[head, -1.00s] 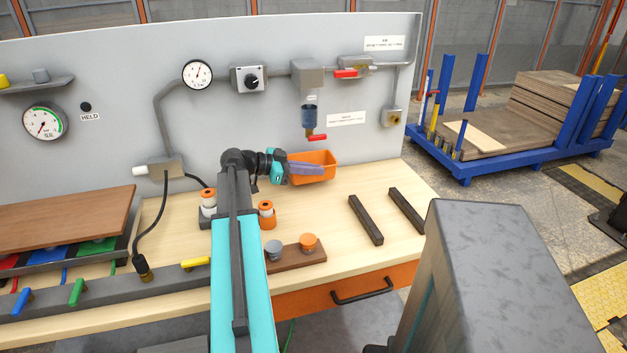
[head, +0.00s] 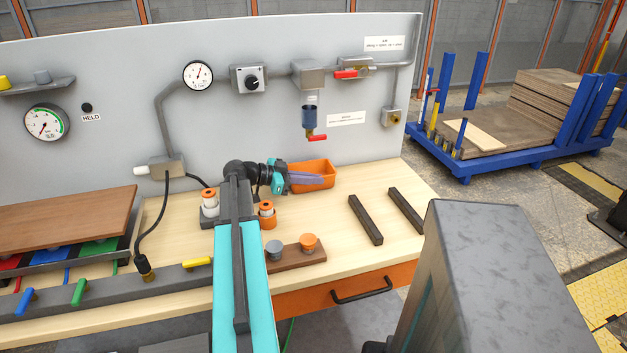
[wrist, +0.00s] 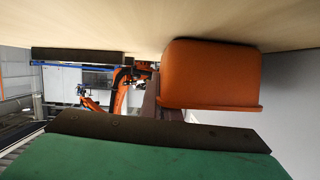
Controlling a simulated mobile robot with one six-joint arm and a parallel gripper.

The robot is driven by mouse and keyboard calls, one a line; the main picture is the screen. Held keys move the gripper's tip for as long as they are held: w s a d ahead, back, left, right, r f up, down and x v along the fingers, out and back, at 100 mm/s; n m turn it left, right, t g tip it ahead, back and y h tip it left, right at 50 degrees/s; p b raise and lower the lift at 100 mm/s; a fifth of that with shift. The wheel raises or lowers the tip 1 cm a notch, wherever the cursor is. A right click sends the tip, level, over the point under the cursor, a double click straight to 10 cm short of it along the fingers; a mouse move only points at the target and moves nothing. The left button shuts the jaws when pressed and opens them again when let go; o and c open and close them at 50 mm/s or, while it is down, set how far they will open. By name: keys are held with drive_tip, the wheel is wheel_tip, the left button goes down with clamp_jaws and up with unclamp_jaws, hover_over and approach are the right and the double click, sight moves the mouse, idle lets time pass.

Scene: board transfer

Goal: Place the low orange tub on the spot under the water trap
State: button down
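The low orange tub (head: 331,176) is at the back of the bench, below the water trap (head: 309,117) on the grey panel. My gripper (head: 316,180) reaches it from the left, its lavender finger across the tub's near side. The gripper appears shut on the tub's wall; the exact contact is hidden. In the wrist view, which is upside down, the tub (wrist: 210,72) is upright with its base at or very close to the bench top. I cannot tell if it bears on the bench. The spot itself is not visible.
Two dark bars (head: 366,220) lie on the bench to the right. Orange-and-white parts (head: 267,215) stand near my arm, and a brown board (head: 296,255) with two knobs lies in front. The panel (head: 225,110) rises close behind the tub. Bench between tub and bars is clear.

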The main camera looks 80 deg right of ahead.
drive_tip(key=c, duration=2)
unclamp_jaws()
drive_tip(key=b+v, duration=0.1)
drive_tip(key=v, duration=0.5)
drive_tip(key=shift+w+a, duration=0.1)
drive_tip(key=shift+w, duration=0.05)
drive_tip(key=shift+w+a+r, duration=0.25)
drive_tip(key=shift+w+r, duration=0.05)
drive_tip(key=shift+w, duration=0.15)
drive_tip(key=shift+w, duration=0.15)
